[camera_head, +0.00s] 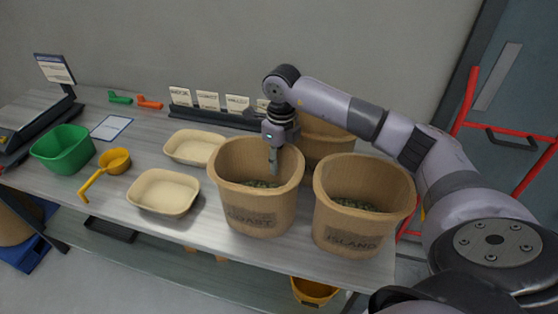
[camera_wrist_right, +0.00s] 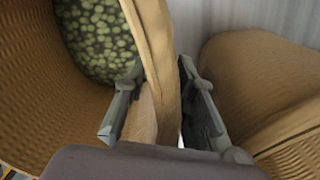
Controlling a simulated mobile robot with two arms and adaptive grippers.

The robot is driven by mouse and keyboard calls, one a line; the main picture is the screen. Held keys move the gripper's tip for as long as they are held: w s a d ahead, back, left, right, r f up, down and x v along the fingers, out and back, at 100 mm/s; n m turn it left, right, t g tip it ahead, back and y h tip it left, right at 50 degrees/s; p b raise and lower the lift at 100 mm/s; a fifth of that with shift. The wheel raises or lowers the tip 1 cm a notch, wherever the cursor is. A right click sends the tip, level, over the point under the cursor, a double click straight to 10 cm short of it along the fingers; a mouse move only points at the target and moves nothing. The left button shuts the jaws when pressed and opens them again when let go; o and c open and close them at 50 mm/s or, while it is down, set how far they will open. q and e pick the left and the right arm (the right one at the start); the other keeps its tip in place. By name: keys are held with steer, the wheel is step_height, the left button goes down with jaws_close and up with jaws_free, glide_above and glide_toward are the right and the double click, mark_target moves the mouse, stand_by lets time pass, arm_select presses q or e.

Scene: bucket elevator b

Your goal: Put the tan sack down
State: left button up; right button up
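The tan sack (camera_head: 240,196) marked COAST is open-topped and upright at the table's front, with green pellets inside. Whether its base bears on the table or hangs just above it, I cannot tell. My right gripper (camera_head: 274,160) is at its back right rim. In the right wrist view the gripper (camera_wrist_right: 160,105) straddles the sack wall (camera_wrist_right: 152,50), one finger inside and one outside, closed against it. Green pellets (camera_wrist_right: 98,38) show inside. My left gripper is not in view.
A tan sack marked ISLAND (camera_head: 362,225) stands close on the right, another tan sack (camera_head: 325,138) behind. Two cream trays (camera_head: 163,192) (camera_head: 193,147), a yellow scoop (camera_head: 115,161) and a green bin (camera_head: 63,149) are to the left. A row of cards (camera_head: 208,100) stands at the back.

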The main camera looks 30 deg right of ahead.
steer(key=shift+r, duration=0.45)
step_height(320, 180, up, 11)
steer(key=b, duration=0.1)
steer(key=shift+d+r+b, duration=0.2)
steer(key=shift+d+b, duration=0.05)
steer(key=shift+b, duration=0.1)
